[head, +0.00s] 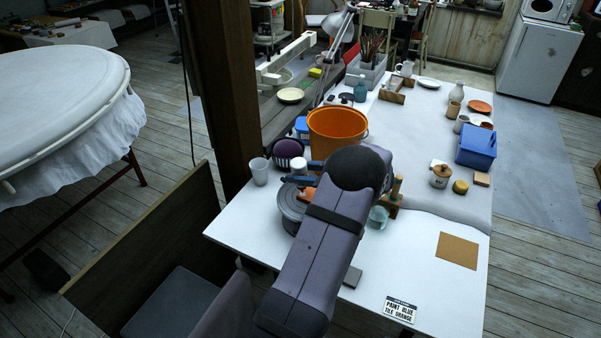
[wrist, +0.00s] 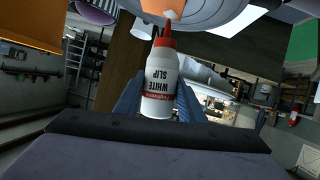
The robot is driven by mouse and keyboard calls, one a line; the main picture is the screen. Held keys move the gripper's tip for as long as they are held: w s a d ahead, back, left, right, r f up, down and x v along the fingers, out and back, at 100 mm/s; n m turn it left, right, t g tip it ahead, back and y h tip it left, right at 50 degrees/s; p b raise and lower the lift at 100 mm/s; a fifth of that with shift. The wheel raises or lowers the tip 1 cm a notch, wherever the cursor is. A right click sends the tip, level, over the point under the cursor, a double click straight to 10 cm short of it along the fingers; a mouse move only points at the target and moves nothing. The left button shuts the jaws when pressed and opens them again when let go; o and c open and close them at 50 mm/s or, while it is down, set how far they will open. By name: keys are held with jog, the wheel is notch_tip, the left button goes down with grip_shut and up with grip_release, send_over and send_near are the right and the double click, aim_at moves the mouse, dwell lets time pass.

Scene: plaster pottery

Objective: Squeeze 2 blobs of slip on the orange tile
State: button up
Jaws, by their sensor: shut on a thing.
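The nozzle points at a peach-orange tile (wrist: 206,12) on a grey round wheel. In the head view the bottle (head: 299,180) is partly hidden by the fingers, and my arm hides much of the wheel (head: 291,207) and tile.
An orange bucket (head: 337,128) stands just behind the gripper. A dark striped bowl (head: 288,150) and a pale cup (head: 259,171) stand to the left. A blue caddy (head: 477,147) and a lidded jar (head: 440,177) stand to the right. The front right has a brown board (head: 457,250) and a sign (head: 400,309).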

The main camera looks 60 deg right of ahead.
aim_at(302, 162)
jog(key=shift+r, duration=0.1)
notch_tip(302, 162, up, 4)
jog(key=p, duration=0.4)
